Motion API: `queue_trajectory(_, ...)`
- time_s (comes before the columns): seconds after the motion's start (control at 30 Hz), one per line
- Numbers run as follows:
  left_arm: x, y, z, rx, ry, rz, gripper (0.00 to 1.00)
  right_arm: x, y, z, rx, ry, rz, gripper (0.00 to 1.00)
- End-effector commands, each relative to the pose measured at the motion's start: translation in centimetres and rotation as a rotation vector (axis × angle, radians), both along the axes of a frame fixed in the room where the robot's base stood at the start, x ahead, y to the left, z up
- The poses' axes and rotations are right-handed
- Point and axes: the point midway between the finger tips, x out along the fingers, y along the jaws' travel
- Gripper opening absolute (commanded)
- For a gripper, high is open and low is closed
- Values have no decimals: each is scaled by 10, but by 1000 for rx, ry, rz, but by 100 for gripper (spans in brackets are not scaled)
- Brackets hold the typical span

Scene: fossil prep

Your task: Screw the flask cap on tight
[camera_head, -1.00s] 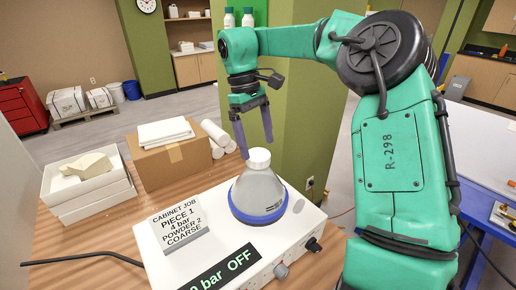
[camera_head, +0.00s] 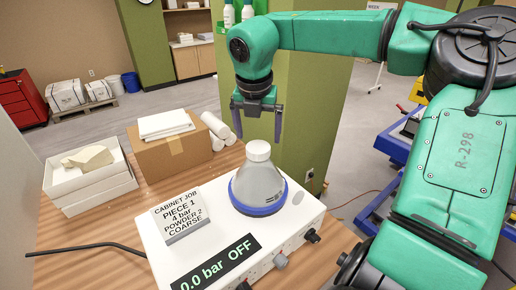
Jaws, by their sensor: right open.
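The flask (camera_head: 259,186) is a clear conical vessel with a blue ring at its base, standing upright on the white control unit (camera_head: 160,250). Its white cap (camera_head: 258,151) sits on the neck; I cannot tell how tight it is. My right gripper (camera_head: 257,138) is above and slightly behind the cap in the picture, fingers pointing down and spread apart, with nothing between them. The fingertips appear close to the cap's height but not touching it. My left gripper is not in view.
A sign card (camera_head: 181,218) stands left of the flask on the unit, and a display (camera_head: 215,264) reads 0.0 bar OFF. A cardboard box (camera_head: 172,154), white rolls (camera_head: 215,128) and a white tray with a rock (camera_head: 92,190) stand behind, on the wooden table (camera_head: 60,236).

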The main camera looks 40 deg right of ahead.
Motion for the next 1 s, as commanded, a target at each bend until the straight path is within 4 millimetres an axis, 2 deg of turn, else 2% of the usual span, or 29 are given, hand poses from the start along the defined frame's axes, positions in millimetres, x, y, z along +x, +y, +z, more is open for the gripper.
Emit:
queue_trajectory(0.1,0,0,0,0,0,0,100,-1,0,0,5,-5,321,100)
queue_trajectory(0.2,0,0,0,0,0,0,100,-1,-1,0,4,-5,555,100)
queue_trajectory(0.3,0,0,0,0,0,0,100,-1,-2,0,1,0,717,100)
queue_trajectory(0.57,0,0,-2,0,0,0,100,-1,-3,-3,-3,5,733,100)
queue_trajectory(0.83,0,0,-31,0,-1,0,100,-1,-3,-36,-2,5,732,100)
queue_trajectory(1.0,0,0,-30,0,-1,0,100,-1,-3,-36,-2,5,731,100)
